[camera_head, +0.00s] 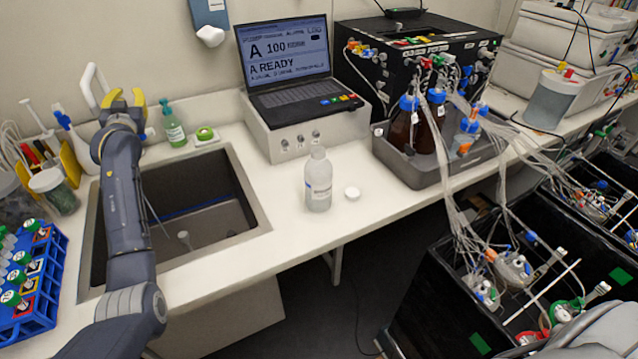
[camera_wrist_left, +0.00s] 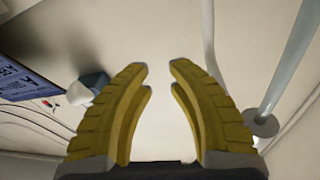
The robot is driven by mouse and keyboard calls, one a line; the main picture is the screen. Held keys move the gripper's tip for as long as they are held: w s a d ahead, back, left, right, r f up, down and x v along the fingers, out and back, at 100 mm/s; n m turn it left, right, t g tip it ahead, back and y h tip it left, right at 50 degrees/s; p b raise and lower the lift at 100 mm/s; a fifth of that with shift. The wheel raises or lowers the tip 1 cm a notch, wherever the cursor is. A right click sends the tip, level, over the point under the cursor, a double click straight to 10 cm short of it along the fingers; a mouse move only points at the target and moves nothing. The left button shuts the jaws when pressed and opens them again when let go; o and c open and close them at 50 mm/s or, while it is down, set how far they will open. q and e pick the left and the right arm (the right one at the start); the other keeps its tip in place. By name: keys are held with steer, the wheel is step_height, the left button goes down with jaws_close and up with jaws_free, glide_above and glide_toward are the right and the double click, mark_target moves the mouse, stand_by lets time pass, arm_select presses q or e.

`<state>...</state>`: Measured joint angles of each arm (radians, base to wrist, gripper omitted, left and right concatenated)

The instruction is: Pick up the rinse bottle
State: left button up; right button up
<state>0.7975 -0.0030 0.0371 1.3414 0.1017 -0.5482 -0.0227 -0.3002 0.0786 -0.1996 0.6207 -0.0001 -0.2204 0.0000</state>
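The rinse bottle (camera_head: 318,186), a translucent whitish bottle with a blue-marked label, stands upright on the white counter right of the sink. Its top looks uncapped, and a small white cap (camera_head: 352,194) lies beside it. My left gripper (camera_head: 123,97), with yellow fingers, is raised over the back of the sink, well to the left of the bottle. In the left wrist view its fingers (camera_wrist_left: 160,67) are apart with nothing between them. The bottle does not show in that view. My right gripper is not in view.
The sink (camera_head: 200,215) lies below my left arm. A green soap bottle (camera_head: 173,124) stands behind it. A blue tube rack (camera_head: 30,285) is at left. The laptop (camera_head: 290,75) sits on a box behind the bottle. A grey tray (camera_head: 440,170) with brown bottles is at right.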

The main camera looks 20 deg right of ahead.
arm_select(q)
steer(key=o, duration=1.5)
steer(key=shift+o, duration=0.2)
